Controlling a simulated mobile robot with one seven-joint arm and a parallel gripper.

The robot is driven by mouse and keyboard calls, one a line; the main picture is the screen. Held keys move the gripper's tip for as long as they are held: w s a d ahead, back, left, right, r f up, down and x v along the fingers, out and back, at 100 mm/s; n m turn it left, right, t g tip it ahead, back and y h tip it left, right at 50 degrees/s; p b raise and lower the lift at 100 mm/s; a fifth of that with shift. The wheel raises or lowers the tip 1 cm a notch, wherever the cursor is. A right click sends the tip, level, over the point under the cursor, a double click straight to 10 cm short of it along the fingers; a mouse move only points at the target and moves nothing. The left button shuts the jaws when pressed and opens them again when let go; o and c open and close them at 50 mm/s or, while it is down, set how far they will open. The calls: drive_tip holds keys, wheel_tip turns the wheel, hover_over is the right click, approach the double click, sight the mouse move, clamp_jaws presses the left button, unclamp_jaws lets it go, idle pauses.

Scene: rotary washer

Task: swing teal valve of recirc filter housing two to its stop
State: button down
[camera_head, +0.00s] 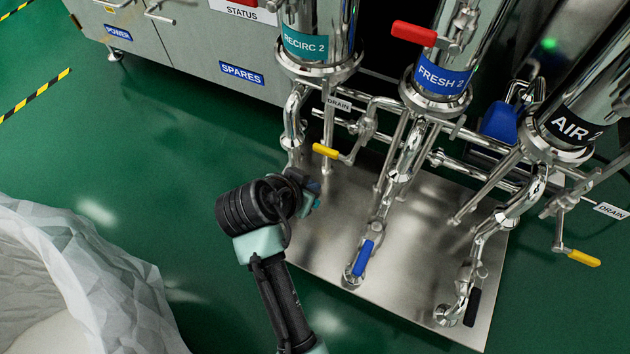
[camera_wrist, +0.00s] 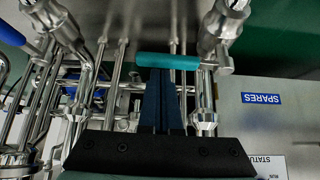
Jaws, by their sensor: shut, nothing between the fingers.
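The Recirc 2 housing (camera_head: 310,45) is a steel cylinder with a teal label at the top middle of the head view. Its teal valve handle (camera_wrist: 168,62) lies crosswise in the wrist view, its right end joined to a steel valve body on the pipe. In the head view only a small teal bit (camera_head: 316,203) shows beside my gripper (camera_head: 306,186); my wrist hides the rest. My gripper is shut and empty. In the wrist view its dark fingers (camera_wrist: 160,75) end right at the handle's near edge; I cannot tell whether they touch it.
A yellow drain handle (camera_head: 326,151) sits just above my gripper. A blue valve handle (camera_head: 363,258) stands to the right, below the Fresh 2 housing (camera_head: 441,78). Steel pipes crowd the metal base plate (camera_head: 330,250). A white-lined bin (camera_head: 90,265) is at lower left; green floor is free between.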

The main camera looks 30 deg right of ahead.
drive_tip(key=shift+s+a, duration=0.2)
drive_tip(key=shift+a, duration=0.1)
drive_tip(key=shift+r, duration=0.1)
